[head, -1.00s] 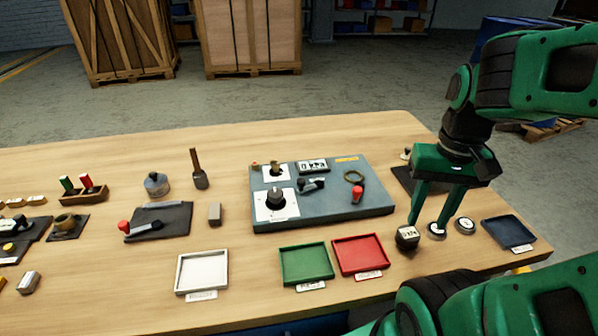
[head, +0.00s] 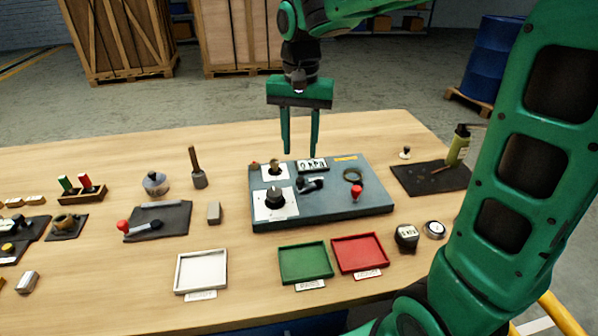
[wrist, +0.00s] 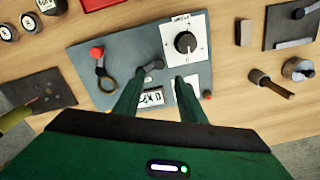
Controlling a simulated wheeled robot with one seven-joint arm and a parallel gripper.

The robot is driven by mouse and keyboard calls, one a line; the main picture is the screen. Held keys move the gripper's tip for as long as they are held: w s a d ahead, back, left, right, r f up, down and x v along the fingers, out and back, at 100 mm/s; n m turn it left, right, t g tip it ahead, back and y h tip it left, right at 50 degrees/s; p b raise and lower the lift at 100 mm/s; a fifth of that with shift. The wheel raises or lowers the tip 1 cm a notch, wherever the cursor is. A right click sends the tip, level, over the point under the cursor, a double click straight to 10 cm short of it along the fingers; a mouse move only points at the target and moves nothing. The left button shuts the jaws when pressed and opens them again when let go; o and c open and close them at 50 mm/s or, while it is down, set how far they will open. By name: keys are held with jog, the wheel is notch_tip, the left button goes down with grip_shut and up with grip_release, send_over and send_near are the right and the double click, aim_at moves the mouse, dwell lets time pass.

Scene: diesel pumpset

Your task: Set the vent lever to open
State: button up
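The grey panel (head: 335,207) lies on the bench. A short dark lever (head: 311,184) sits at its middle; it also shows in the wrist view (wrist: 152,67). A red-knobbed lever (head: 356,192) stands beside a brass ring on the right. I cannot read which of the two is the vent lever. A black dial (head: 275,197) is on a white plate at the left. My gripper (head: 300,153) is open and empty, pointing down above the panel's back part, near the 0 kPa display (head: 312,165). In the wrist view its fingers (wrist: 158,80) partly cover the panel.
Green (head: 306,281), red (head: 361,269) and white (head: 178,272) trays lie in front of the panel. A loose 0 kPa gauge (head: 407,238) is at the right.

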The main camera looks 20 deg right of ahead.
aim_at(300, 178)
notch_tip(300, 178, down, 8)
jog(key=shift+f, duration=0.15)
jog(key=shift+c, duration=0.2)
